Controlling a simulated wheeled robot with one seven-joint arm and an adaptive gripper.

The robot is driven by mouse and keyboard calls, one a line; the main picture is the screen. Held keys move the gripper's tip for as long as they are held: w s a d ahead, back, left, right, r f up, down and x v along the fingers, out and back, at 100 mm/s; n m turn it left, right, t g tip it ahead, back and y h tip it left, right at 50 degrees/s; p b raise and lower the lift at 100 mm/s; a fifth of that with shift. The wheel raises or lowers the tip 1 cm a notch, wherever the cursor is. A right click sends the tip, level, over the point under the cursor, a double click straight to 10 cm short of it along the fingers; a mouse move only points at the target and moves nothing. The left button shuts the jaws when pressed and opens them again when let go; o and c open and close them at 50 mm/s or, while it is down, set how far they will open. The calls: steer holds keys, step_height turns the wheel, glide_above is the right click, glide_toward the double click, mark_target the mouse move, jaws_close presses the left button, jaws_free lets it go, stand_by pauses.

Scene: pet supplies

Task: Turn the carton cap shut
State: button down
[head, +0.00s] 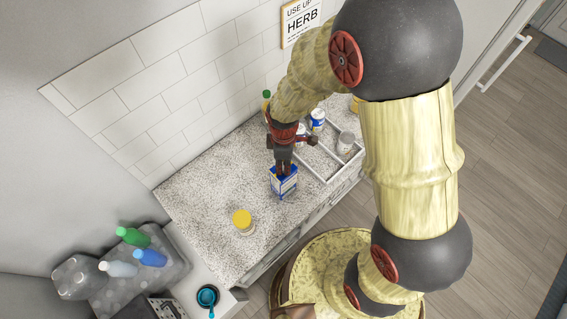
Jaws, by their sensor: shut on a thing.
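The carton (284,186), blue and white, stands on the speckled counter (195,195) near its middle. My gripper (284,172) points down from above and is shut at the carton's top. The cap is hidden between the fingers, so I cannot see how it sits or how far it is turned.
A white divided tray (325,178) behind the carton holds a blue-and-white can (317,120) and a grey can (346,142). A yellow-lidded jar (242,222) stands at the front left. The counter between jar and carton is clear.

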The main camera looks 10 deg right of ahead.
steer(key=m+b, duration=0.1)
steer(key=m, duration=0.5)
steer(key=m+b, duration=0.1)
steer(key=m, duration=0.5)
steer(key=shift+b, duration=0.3)
steer(key=m, duration=0.7)
steer(key=shift+b, duration=0.4)
steer(key=m, duration=0.6)
steer(key=shift+b, duration=0.35)
steer(key=shift+m, duration=0.4)
steer(key=c, duration=1.5)
jaws_free()
steer(key=shift+r, duration=0.1)
step_height(320, 180, up, 12)
steer(key=shift+f, duration=0.1)
